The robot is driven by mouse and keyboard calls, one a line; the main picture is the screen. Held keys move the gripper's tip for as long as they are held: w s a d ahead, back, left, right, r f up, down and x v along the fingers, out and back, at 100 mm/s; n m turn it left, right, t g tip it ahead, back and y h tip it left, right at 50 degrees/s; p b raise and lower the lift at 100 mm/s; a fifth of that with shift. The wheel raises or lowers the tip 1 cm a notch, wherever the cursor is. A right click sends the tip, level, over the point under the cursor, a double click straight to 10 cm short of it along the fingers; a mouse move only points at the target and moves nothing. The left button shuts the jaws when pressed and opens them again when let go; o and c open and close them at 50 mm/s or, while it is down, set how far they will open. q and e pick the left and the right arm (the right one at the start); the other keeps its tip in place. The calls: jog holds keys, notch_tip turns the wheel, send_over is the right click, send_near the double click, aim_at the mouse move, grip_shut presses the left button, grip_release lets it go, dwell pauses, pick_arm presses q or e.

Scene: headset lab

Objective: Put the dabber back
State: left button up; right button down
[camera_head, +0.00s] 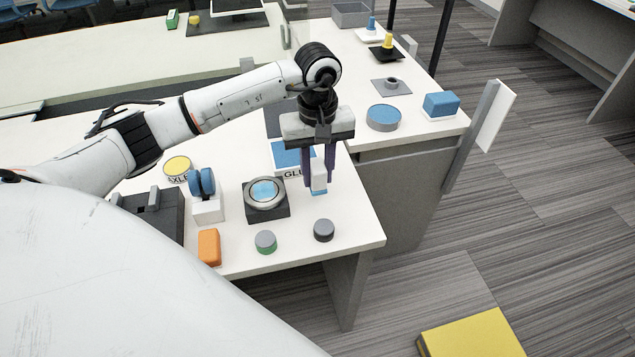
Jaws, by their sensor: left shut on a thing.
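My left gripper (319,168) points down over the near white table, its purple fingers shut on a small white piece with blue at its lower end, which I take to be the dabber (319,178). The fingers partly cover the dabber. Behind it lies a blue-topped item with a label starting "GL" (285,156), partly hidden by the gripper. I cannot tell whether the dabber touches the table. My right gripper is out of view.
On the near table are a round blue-centred fixture (265,193), a blue roller on a white block (205,200), an orange block (209,247), a green-based knob (265,241) and a dark knob (323,230). The farther table holds a blue-topped disc (383,116) and a blue block (441,104).

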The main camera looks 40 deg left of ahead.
aim_at(317, 183)
pick_arm(q)
jog(key=shift+f, duration=1.85)
jog(key=shift+f, duration=0.1)
jog(key=shift+f, duration=0.15)
jog(key=o, duration=1)
jog(key=shift+o, duration=0.2)
jog(key=shift+r, duration=0.4)
notch_tip(317, 183, up, 12)
jog(key=shift+f+b, duration=0.1)
jog(key=shift+b, duration=0.2)
